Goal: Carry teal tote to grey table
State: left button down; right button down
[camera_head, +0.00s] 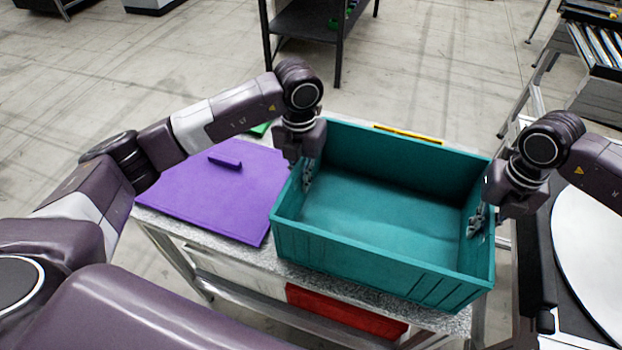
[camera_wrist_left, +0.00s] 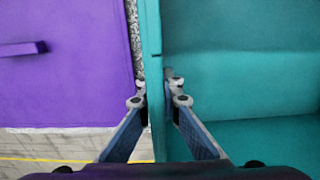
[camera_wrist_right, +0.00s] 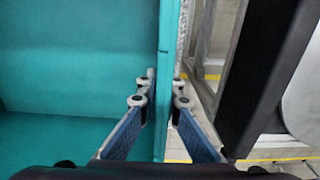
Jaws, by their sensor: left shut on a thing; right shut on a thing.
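The teal tote (camera_head: 380,267) is an open, empty box at the right part of a speckled grey table (camera_head: 292,270). I cannot tell whether it rests on the table or hangs just above it. My left gripper (camera_head: 307,172) is shut on the tote's left wall, one finger inside and one outside; the left wrist view shows the wall (camera_wrist_left: 153,70) between the fingers. My right gripper (camera_head: 478,220) is shut on the tote's right wall, which also shows in the right wrist view (camera_wrist_right: 168,60). The outer fingers are hidden in the head view.
A purple lid-like panel with a raised handle (camera_head: 215,190) lies left of the tote. A yellow strip (camera_head: 408,133) lies behind it. A red panel (camera_head: 345,312) is below the tabletop. A black-framed stand with a white round surface (camera_head: 590,240) is close at right. A dark shelf (camera_head: 310,25) stands behind.

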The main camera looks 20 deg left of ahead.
aim_at(492, 214)
pick_arm(q)
jog(key=shift+f, duration=0.3)
pick_arm(e)
jog(key=shift+f, duration=0.3)
pick_arm(q)
jog(key=c, duration=2.1)
grip_release()
jog(key=shift+r, duration=0.1)
pick_arm(e)
jog(key=c, duration=2.1)
grip_release()
jog(key=shift+r, duration=0.1)
pick_arm(q)
jog(key=shift+r, duration=0.4)
notch_tip(492, 214, up, 11)
jog(key=shift+f, duration=0.1)
jog(key=shift+r, duration=0.2)
pick_arm(e)
jog(key=shift+r, duration=0.2)
notch_tip(492, 214, up, 12)
jog(key=shift+f, duration=0.2)
